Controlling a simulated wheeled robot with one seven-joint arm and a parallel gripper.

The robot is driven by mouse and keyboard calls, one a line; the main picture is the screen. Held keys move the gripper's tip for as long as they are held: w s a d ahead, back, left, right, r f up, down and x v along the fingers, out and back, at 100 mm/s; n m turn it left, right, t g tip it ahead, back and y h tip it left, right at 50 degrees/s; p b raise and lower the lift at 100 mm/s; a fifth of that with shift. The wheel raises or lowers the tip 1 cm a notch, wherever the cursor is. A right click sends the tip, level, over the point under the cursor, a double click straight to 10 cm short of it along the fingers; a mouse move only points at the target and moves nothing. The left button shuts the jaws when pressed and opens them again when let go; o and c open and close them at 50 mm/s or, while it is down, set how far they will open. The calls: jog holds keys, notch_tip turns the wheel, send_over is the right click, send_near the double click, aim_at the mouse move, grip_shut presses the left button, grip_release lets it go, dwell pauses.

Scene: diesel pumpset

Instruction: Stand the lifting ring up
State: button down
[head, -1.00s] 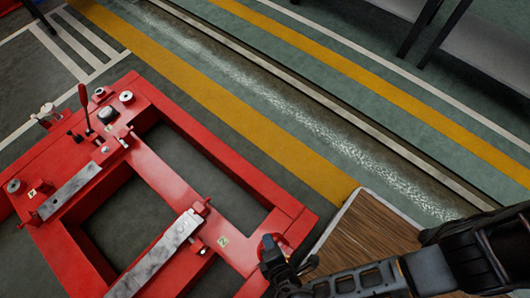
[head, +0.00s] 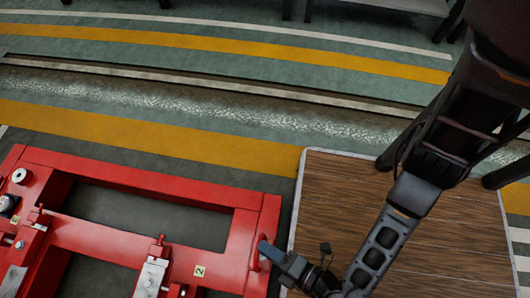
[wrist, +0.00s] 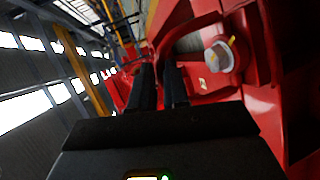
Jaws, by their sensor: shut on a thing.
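The red pump frame (head: 130,168) fills the lower left of the head view. The lifting ring (head: 256,252) appears as a small red curved piece at the frame's right end. My gripper (head: 264,248) is at this ring and looks shut on it, its arm reaching in from the right. In the wrist view the two dark fingers (wrist: 160,80) are close together, with red metal around and beyond their tips. The fingers hide much of the ring, and I cannot tell its exact tilt.
A grey bolt head (wrist: 220,55) sits on the red metal right of the fingers. A wooden board (head: 400,220) lies right of the frame, under my arm. Clear floor with yellow stripes (head: 150,130) lies behind.

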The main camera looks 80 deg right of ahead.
jog(key=shift+s+d+f, duration=0.1)
jog(key=shift+s+f, duration=0.5)
jog(key=shift+f, duration=0.05)
jog(key=c, duration=1.5)
grip_release()
jog(key=o, duration=0.3)
jog(key=shift+w, duration=0.1)
jog(key=shift+o, duration=0.4)
jog(key=shift+r, duration=0.15)
jog(key=shift+w+r, duration=0.1)
jog(key=p+v, duration=0.1)
jog(key=v, duration=0.6)
jog(key=shift+s, duration=0.35)
jog(key=shift+r, duration=0.15)
